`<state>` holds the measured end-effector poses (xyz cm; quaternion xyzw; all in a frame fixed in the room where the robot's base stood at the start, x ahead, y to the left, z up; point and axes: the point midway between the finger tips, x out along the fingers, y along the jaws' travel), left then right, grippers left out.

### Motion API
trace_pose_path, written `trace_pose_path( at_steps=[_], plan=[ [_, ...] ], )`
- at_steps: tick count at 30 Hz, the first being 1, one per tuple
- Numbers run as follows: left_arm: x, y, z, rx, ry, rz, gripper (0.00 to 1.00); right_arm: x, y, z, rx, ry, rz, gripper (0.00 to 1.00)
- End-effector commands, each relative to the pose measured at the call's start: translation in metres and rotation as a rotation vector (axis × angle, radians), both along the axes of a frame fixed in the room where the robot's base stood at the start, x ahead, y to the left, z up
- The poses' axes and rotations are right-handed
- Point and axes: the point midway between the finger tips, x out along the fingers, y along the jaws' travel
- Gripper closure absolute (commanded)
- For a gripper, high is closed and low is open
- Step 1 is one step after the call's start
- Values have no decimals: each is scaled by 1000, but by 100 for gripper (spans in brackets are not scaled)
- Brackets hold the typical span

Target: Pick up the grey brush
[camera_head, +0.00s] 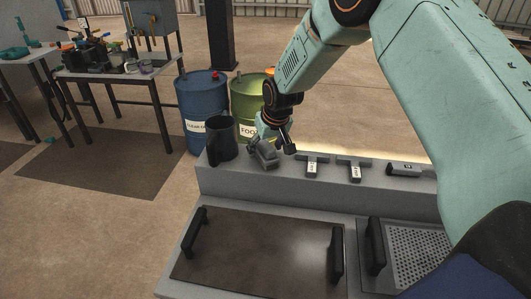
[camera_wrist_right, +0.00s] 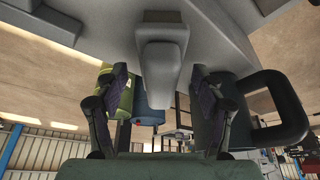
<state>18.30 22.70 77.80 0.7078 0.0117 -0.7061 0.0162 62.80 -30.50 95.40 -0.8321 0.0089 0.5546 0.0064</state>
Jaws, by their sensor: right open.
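The grey brush (camera_head: 265,154) lies on the raised grey ledge, just right of a dark mug. In the right wrist view its rounded handle (camera_wrist_right: 162,65) points toward me, between the two finger lines. My right gripper (camera_head: 273,146) is at the brush, with its fingers spread to either side. In the wrist view the right gripper (camera_wrist_right: 161,92) is open, with visible space between each finger and the handle. I cannot tell whether a finger touches the brush. My left gripper is not in view.
The dark mug (camera_head: 221,138) stands close left of the brush; its handle (camera_wrist_right: 292,105) is near one finger. Two scrapers (camera_head: 312,165) (camera_head: 355,168) and another tool (camera_head: 406,170) lie to the right. Blue (camera_head: 197,110) and green (camera_head: 246,100) drums stand behind.

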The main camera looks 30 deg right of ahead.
Motion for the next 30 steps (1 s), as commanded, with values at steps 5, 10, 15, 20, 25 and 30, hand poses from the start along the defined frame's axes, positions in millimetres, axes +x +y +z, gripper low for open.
trace_pose_path(
  at_steps=[5, 10, 15, 20, 25, 30],
  plan=[
    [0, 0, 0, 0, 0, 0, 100, 2, 0, 0, 0, -1, 0, 31],
    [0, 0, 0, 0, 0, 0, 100, 3, 0, 0, 0, 0, 0, 43],
    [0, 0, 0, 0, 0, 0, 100, 3, 0, 0, 0, 0, 0, 57],
    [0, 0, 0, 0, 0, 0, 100, 3, 0, 0, 0, 0, 0, 71],
    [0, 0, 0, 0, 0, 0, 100, 3, 0, 0, 0, -1, 0, 85],
    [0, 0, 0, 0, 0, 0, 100, 3, 0, 1, 0, -2, 0, 93]
  ],
)
